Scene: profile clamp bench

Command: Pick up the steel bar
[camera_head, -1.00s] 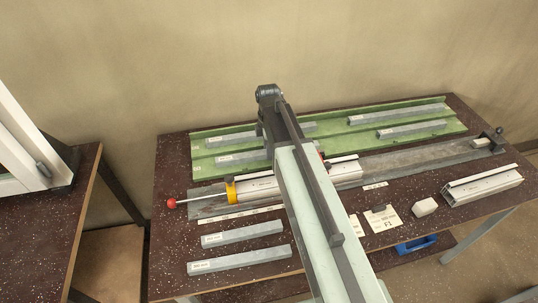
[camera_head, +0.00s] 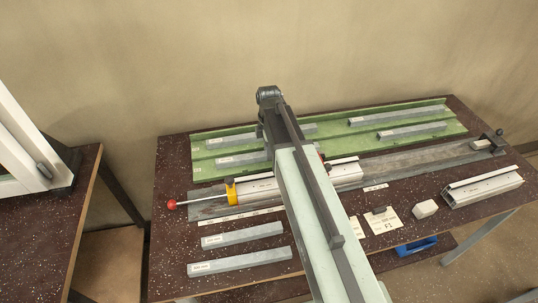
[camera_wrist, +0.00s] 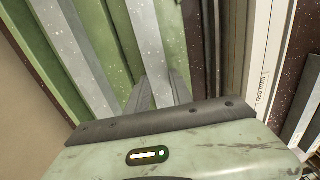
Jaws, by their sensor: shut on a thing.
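Several grey steel bars lie in and in front of a green tray (camera_head: 215,170) on the speckled table. In the wrist view my gripper (camera_wrist: 164,88) has its two dark fingers shut on a steel bar (camera_wrist: 147,38) that runs away from them. This bar is in the tray's row nearest the clamp; it appears to be the labelled front-left bar (camera_head: 238,159) in the head view. Another bar (camera_wrist: 72,48) lies beside it to the left. In the head view my arm hides the fingers and the grip. I cannot tell whether the held bar is lifted.
A clamp with a red-knobbed rod (camera_head: 172,204) and a white profile (camera_head: 347,173) lies in front of the tray. Two more bars (camera_head: 240,261) lie at the front left.

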